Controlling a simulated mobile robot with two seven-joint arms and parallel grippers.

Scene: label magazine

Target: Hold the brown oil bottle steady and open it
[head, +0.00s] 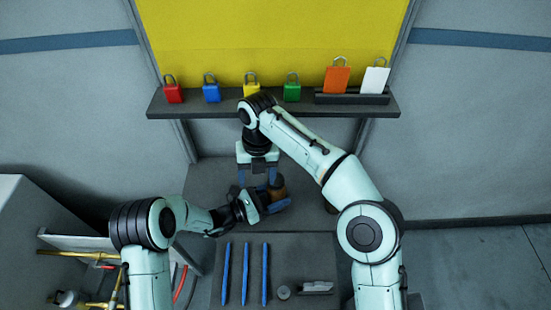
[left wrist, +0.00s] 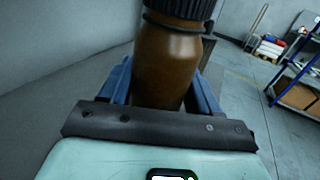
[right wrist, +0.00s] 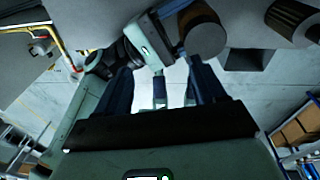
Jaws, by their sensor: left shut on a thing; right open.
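The brown oil bottle (left wrist: 172,65) stands between the blue fingers of my left gripper (left wrist: 165,90), with a black ribbed cap (left wrist: 182,8) on its neck. In the head view the bottle (head: 278,188) is partly hidden by my grippers; my left gripper (head: 264,200) is shut on it from the left. My right gripper (head: 258,178) is open above and just left of the bottle, its fingers pointing down. In the right wrist view the bottle (right wrist: 198,18) lies beyond the right-hand finger, and nothing is between the fingers of my right gripper (right wrist: 165,85).
A ledge (head: 160,105) behind carries several padlocks, with an orange (head: 337,80) and a white tag. Three blue rods (head: 245,272), a small round piece (head: 284,292) and a grey block (head: 316,287) lie on the front mat. A ribbed cylinder (right wrist: 292,20) shows beside the bottle.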

